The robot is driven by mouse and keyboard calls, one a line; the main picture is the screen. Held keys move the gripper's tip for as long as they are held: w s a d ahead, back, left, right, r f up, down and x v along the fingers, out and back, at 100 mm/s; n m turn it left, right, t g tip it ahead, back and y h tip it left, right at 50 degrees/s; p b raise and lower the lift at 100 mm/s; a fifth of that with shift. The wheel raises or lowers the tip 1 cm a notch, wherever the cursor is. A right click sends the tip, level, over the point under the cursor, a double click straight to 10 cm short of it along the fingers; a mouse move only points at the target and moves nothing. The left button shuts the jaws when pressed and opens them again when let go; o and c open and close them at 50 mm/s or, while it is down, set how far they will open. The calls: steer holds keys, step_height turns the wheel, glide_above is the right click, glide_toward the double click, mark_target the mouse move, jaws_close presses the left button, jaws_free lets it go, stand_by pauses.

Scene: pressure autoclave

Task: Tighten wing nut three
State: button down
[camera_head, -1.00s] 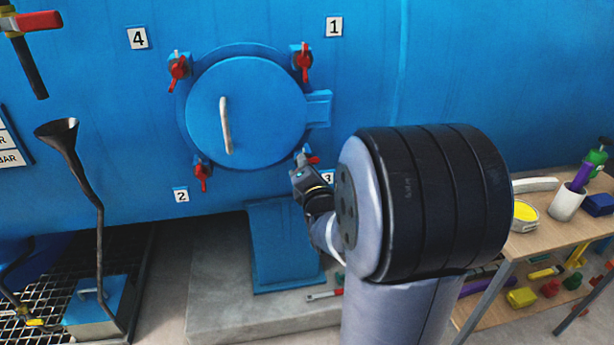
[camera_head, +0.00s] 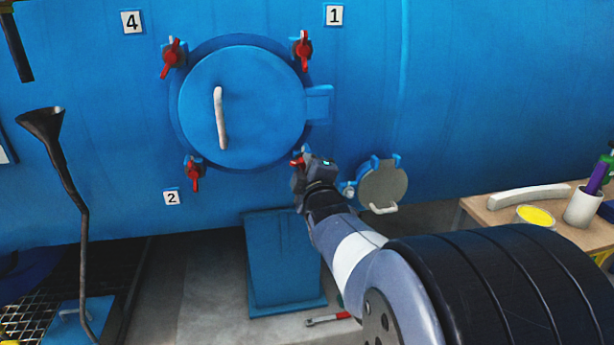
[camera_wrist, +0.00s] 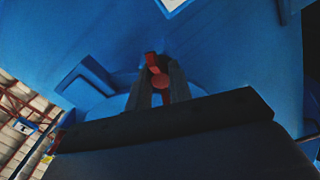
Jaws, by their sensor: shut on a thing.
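The round blue autoclave door (camera_head: 243,110) is closed, with a white handle on its face. Red wing nuts sit around its rim by the labels 4, 1 and 2. The lower right red wing nut (camera_head: 297,162) is at my gripper (camera_head: 303,172); its number label is hidden in the head view. In the wrist view this red wing nut (camera_wrist: 152,66) stands between the two grey fingers of my gripper (camera_wrist: 158,88), which are shut on it. Its far wing sticks out beyond the fingertips. Part of the nut and its bolt are hidden by the fingers.
A small round grey hatch (camera_head: 383,186) with a handle is right of my gripper. A blue support (camera_head: 282,262) stands below the door. A table (camera_head: 480,208) with a yellow-topped tin and a white cup is at the right. A dark funnel (camera_head: 42,122) stands at the left.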

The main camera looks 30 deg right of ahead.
steer(key=m+b, duration=0.2)
steer(key=m, duration=1.1)
steer(key=shift+a+f+m, duration=0.1)
steer(key=shift+a+m, duration=0.05)
steer(key=shift+m, duration=0.25)
stand_by(0.4)
steer(key=c, duration=1.3)
jaws_free()
